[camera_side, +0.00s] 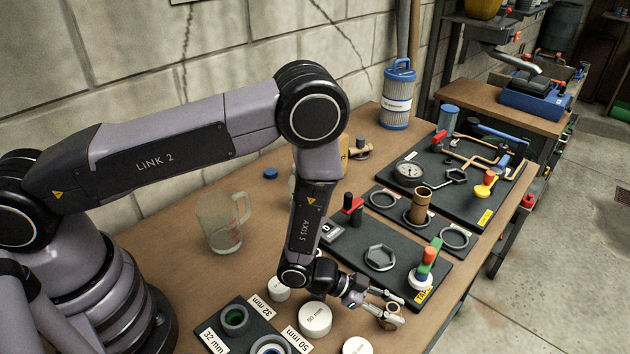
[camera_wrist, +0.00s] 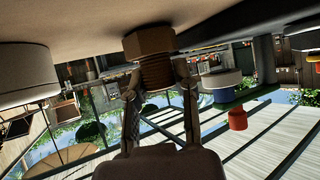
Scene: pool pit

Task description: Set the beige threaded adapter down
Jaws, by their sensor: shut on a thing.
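The beige threaded adapter (camera_wrist: 150,48) is between the two fingertips of my gripper (camera_wrist: 158,88) in the wrist view. Its hex head points to the table side, at the top of that picture, and its threaded part is between the fingers. In the side view, my gripper (camera_side: 384,302) reaches low over the table's front edge area, with the adapter (camera_side: 391,314) small at its tip. My gripper is shut on the adapter. I cannot tell whether the hex head touches the table.
White 50 mm cap (camera_side: 315,318) and another white cap (camera_side: 357,346) stand left of my gripper. A black board (camera_side: 375,286) with a hex ring and coloured stack lies behind it. A labelled ring board (camera_side: 240,330) is farther left. The table's front edge is close on the right.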

